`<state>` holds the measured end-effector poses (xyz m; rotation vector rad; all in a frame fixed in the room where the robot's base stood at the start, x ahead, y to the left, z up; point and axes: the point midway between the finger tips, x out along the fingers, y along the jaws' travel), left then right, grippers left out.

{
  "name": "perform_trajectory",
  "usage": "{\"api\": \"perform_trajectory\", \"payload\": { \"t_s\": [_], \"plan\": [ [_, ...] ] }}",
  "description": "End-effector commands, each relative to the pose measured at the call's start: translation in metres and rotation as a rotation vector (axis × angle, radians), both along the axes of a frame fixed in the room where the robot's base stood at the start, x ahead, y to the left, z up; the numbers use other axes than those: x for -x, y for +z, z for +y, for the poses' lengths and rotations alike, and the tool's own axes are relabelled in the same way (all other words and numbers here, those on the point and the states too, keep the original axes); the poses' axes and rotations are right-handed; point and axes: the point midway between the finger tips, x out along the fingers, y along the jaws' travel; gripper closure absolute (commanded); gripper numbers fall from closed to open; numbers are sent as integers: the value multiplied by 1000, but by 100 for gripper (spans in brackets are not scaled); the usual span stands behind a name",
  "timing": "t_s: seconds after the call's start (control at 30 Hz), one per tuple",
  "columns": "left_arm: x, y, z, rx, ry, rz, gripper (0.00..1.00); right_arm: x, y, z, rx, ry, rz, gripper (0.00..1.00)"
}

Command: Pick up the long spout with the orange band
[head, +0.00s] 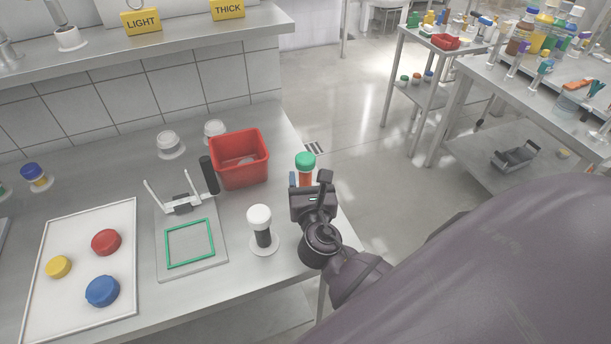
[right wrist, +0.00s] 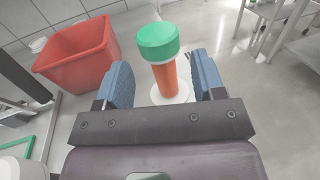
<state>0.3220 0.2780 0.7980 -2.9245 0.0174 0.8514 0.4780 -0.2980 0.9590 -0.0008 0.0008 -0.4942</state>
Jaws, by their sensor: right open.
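A green-capped piece with an orange band (head: 305,178) and a round white base stands upright near the right edge of the bench. It matches the orange-banded spout; in the right wrist view its orange band (right wrist: 164,79) is between my fingers. My right gripper (head: 304,186) is open around it, with a blue finger on each side and a visible gap. In the right wrist view the gripper (right wrist: 162,80) holds nothing. The spout's lower part is partly hidden by my gripper in the head view. My left gripper is not in view.
A red bin (head: 240,172) stands just left of the spout. A white-topped piece with a black band (head: 262,238) stands nearer the front. A plate with a green square frame (head: 190,265) and a white tray with coloured caps (head: 52,305) lie further left. The floor is beyond the bench edge.

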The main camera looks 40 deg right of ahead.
Motion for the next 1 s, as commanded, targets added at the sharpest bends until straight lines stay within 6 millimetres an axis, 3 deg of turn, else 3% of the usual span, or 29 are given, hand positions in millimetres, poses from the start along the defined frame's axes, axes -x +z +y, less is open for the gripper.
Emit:
{"api": "perform_trajectory", "payload": {
  "t_s": [0.3,0.63,0.93,1.0],
  "plan": [
    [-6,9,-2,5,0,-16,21,-36,5,-18,1,-1,-2,37],
    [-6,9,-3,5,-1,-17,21,-41,4,-21,0,0,-1,37],
    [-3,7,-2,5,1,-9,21,-41,4,-21,0,0,-1,83],
    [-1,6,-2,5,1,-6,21,-41,5,-21,0,0,-1,86]
  ]
}}
